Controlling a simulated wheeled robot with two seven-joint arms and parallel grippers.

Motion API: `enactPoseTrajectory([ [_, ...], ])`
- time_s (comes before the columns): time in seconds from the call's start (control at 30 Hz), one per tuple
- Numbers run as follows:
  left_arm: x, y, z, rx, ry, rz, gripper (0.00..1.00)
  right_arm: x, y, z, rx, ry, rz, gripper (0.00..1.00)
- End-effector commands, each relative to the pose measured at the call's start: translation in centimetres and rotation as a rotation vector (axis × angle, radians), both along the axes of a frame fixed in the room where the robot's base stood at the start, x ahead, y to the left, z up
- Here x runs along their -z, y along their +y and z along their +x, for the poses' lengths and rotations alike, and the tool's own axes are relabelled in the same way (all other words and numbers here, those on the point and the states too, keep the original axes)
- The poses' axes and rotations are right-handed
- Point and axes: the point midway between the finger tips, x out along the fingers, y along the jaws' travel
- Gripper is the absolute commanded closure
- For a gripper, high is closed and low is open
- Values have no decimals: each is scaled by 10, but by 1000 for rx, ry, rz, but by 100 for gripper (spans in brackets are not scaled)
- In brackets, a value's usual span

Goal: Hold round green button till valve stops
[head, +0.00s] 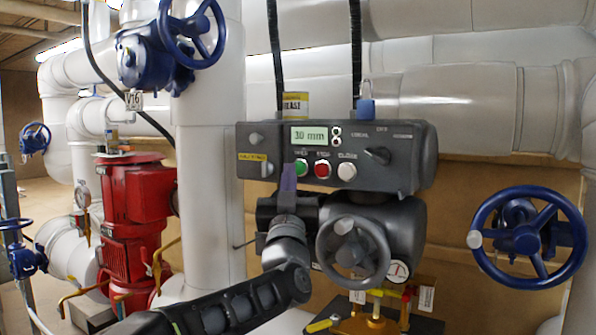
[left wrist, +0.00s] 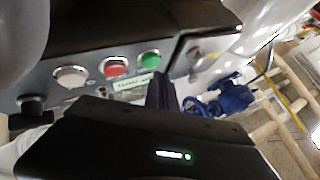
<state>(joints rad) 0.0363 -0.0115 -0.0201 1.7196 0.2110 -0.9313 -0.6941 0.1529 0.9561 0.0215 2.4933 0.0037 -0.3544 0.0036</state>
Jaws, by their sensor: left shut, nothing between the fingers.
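The round green button (head: 301,168) is on the front of the grey control box (head: 410,145), left of a red button (head: 322,169) and a white button (head: 347,172). My left gripper (head: 288,176) is shut and empty, its purple fingers upright just left of the green button and overlapping its edge. In the left wrist view the green button (left wrist: 150,59) shows whole beside the fingertips (left wrist: 163,82). I cannot tell whether they touch it. The display (head: 309,136) reads "30 mm". The valve actuator with a grey handwheel (head: 353,254) sits below the box. My right gripper is out of view.
A black selector knob (head: 378,156) is at the box's right. A blue handwheel (head: 529,238) stands further right. A large white vertical pipe (head: 210,190) and a red pump (head: 135,215) are at left.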

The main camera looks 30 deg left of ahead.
Motion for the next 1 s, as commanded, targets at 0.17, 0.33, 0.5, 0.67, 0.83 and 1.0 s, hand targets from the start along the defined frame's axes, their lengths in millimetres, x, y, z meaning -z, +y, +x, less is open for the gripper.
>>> enactPoseTrajectory([
  [0.17,1,0,-3,0,-1,1,100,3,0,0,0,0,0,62],
  [0.33,2,0,-16,-1,-4,0,100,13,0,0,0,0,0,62],
  [0.5,2,-1,-33,0,-3,0,100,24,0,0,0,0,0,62],
  [0.67,2,-1,-46,1,-2,-1,100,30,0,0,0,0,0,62],
  [0.83,0,-1,-50,1,-1,0,100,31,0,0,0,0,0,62],
  [1.0,0,-1,-50,0,-1,1,100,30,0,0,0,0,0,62],
])
